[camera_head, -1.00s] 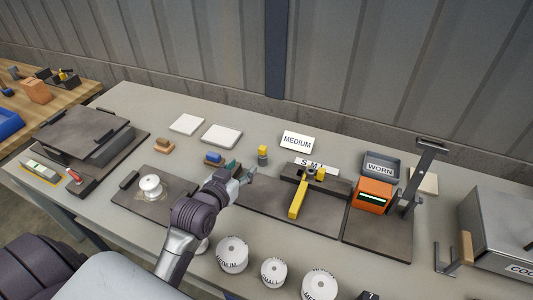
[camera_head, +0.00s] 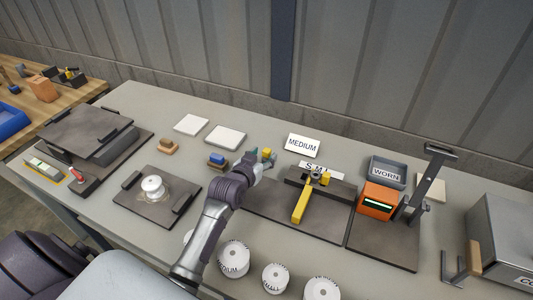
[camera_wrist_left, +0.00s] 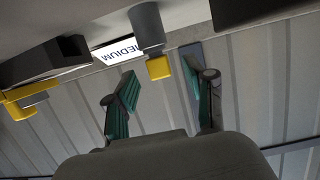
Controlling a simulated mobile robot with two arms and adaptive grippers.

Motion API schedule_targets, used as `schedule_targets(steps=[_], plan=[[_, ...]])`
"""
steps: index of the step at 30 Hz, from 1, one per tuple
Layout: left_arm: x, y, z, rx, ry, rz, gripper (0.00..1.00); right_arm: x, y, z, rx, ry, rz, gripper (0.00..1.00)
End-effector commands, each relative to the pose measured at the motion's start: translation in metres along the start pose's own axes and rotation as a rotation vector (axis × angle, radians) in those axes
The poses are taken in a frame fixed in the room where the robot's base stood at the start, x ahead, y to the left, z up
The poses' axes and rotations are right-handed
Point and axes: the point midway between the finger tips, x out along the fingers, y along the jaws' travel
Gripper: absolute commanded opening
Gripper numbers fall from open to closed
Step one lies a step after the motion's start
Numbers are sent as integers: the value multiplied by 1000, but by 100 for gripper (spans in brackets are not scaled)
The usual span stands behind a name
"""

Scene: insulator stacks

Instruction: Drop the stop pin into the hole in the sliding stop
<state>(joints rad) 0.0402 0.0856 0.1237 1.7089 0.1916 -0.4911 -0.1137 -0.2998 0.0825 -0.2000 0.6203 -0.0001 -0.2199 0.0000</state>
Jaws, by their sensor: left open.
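The stop pin, with a yellow head (camera_head: 267,152), stands at the back of the table; its lower part is mostly hidden by my gripper in the head view. In the left wrist view, which is upside down, the yellow head (camera_wrist_left: 159,67) shows on a grey cylinder, between and beyond my fingertips. My left gripper (camera_head: 262,158) is open and empty, its green fingers close to the pin. My right gripper is not in view.
A MEDIUM card (camera_head: 303,144) stands behind the rail. An orange device (camera_head: 379,201) and a WORN tray (camera_head: 388,173) are right of it. A blue-topped block (camera_head: 217,159) lies just left of my gripper. Several white insulators (camera_head: 234,258) stand along the front.

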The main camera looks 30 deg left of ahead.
Motion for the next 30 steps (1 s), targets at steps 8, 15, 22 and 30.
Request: schedule_targets(steps=[8, 15, 22, 30], plan=[[29, 0, -1, 0, -1, 1, 54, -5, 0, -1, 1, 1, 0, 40], [30, 0, -1, 0, 0, 1, 52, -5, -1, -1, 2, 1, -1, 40], [30, 0, -1, 0, 0, 0, 14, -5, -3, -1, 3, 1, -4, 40], [30, 0, -1, 0, 0, 0, 0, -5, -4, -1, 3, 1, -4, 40]])
